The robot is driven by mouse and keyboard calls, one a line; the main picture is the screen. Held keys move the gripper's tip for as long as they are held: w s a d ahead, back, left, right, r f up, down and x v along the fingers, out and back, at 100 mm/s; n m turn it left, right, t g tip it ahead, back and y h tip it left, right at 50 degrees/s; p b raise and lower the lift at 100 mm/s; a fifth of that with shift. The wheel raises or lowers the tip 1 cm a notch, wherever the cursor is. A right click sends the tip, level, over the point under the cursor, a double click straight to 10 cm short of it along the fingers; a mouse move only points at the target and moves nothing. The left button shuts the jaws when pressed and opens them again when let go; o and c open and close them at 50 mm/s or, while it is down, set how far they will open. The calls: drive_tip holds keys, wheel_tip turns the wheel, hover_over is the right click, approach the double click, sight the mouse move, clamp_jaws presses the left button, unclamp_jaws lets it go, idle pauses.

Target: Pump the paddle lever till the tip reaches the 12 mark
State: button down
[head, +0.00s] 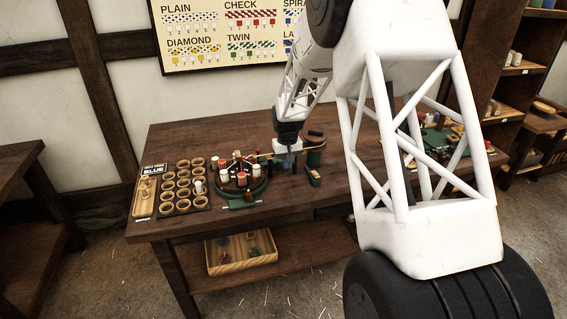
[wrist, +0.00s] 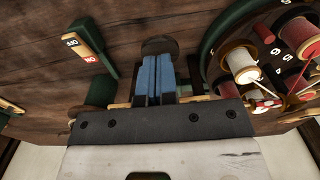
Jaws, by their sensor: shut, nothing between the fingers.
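My gripper (head: 287,164) is over the table, between the ring of spools and the green post. In the wrist view its blue fingers (wrist: 153,78) are closed together with nothing between them. A dark round pad (wrist: 159,45) shows just beyond the fingertips; it may be the lever's paddle, and I cannot tell if they touch. The green post (head: 313,158) has a dark top. A thin wooden bar (head: 262,155) runs from the ring towards my gripper. The rope's tip and the 12 mark cannot be made out.
The green ring (head: 244,201) carries red and white spools, with numbers beside them. A switch with an OFF label (wrist: 84,41) stands left of the fingers. A tray of wooden rings (head: 183,186) is at the table's left. A wooden box (head: 241,252) sits on the shelf below.

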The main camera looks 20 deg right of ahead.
drive_tip(key=shift+s+f, duration=0.15)
drive_tip(key=shift+f, duration=2.8)
idle(0.6)
drive_tip(key=shift+r, duration=3.5)
